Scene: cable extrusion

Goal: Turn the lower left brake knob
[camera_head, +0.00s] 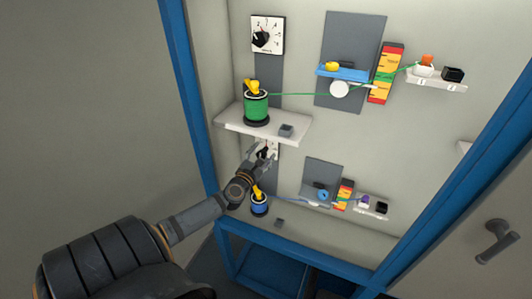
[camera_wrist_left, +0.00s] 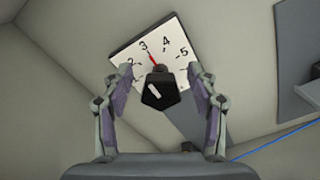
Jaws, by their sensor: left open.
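The lower left brake knob is a black knob (camera_wrist_left: 160,91) on a white numbered dial plate (camera_wrist_left: 132,54) in the left wrist view. A red pointer shows between 3 and 4 on the plate. My left gripper (camera_wrist_left: 160,88) is open, with one finger on each side of the knob and a visible gap to it. In the head view my left gripper (camera_head: 264,154) reaches the lower dial below the white shelf and hides most of it. My right gripper is not in view.
The upper dial (camera_head: 267,35) is above. A white shelf (camera_head: 240,123) with a green spool (camera_head: 256,107) sits just over my left gripper. A blue spool (camera_head: 259,206) stands below. Blue frame posts (camera_head: 188,90) border the panel.

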